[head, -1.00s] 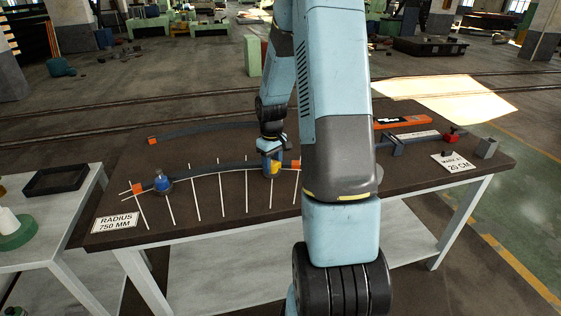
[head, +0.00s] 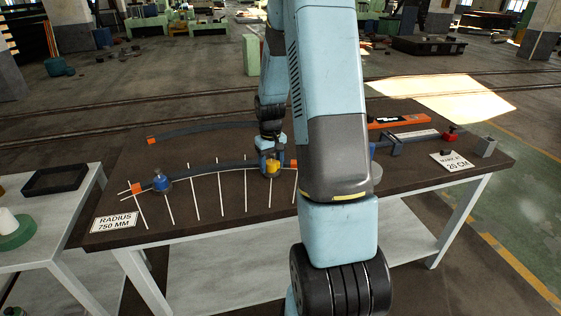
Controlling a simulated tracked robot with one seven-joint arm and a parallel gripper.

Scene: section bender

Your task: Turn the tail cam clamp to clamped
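A small yellow piece (head: 272,167) stands on the dark bench beside a long curved grey bar (head: 215,169). My gripper (head: 272,160) is low over this piece, with blue parts at its left and right. I cannot tell whether the fingers touch it or stand apart from it. A second small piece, a blue clamp-like one (head: 161,183), sits at the bar's left end, next to an orange block (head: 137,188). I cannot make out which piece is the tail cam clamp or how its lever is turned.
White lines cross the bench (head: 120,232) under the bar. A second curved bar (head: 200,129) lies behind. A grey stop fixture (head: 395,146), an orange tool (head: 397,121) and signs stand at the right. A black tray (head: 55,179) is on the side table. My arm hides the bench's middle right.

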